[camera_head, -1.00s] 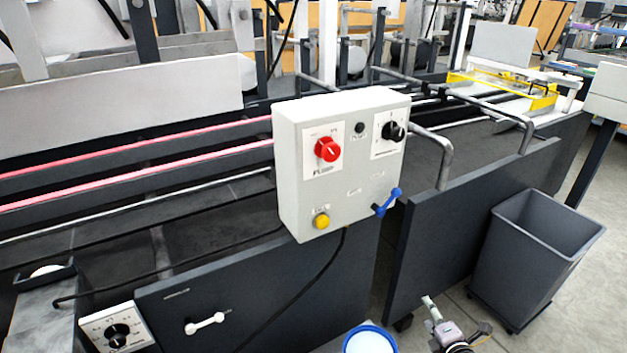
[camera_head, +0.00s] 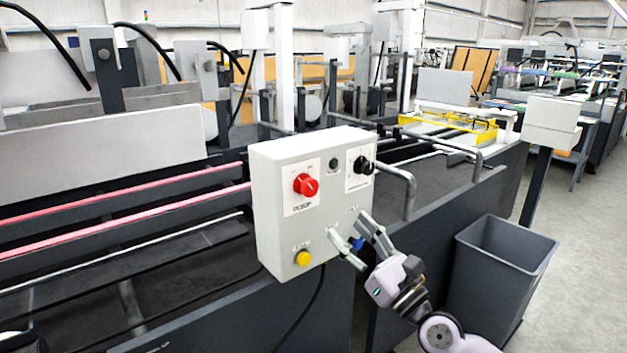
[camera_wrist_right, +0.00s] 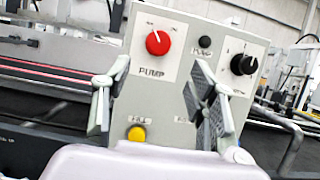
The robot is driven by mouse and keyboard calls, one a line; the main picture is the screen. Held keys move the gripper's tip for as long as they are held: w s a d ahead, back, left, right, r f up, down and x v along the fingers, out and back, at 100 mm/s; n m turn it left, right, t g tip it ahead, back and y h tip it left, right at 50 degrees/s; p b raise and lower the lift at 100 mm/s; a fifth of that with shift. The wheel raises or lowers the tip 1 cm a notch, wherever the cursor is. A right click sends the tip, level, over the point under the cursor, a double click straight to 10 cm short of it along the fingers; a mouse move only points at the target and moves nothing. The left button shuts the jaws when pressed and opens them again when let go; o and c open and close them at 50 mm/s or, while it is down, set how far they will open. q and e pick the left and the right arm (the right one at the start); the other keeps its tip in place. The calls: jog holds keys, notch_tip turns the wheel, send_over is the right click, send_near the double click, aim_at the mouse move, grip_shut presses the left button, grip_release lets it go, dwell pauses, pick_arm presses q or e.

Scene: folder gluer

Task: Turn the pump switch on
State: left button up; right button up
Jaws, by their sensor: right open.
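The pump switch is a red rotary knob (camera_head: 306,184) on a white label plate at the upper left of the grey control box (camera_head: 270,220). In the right wrist view the red knob (camera_wrist_right: 158,42) sits above the word PUMP. My right gripper (camera_head: 348,238) is in front of the lower right of the box, below and right of the red knob. Its fingers (camera_wrist_right: 155,100) are spread apart with nothing between them. My left gripper is not in view.
A black knob (camera_head: 364,165) is right of the red one, and a yellow button (camera_head: 303,258) is low on the box. A bent metal rail (camera_head: 408,190) stands behind the box's right side. A grey bin (camera_head: 500,270) stands on the floor at right.

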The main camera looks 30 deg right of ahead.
aim_at(312, 188)
jog(key=p+x, duration=0.5)
jog(key=x, duration=0.6)
jog(key=shift+w+r, duration=0.1)
jog(key=shift+w, duration=0.7)
jog(key=shift+c, duration=0.4)
jog(key=shift+r+p, duration=0.1)
jog(key=shift+p, duration=0.2)
jog(key=c, duration=1.1)
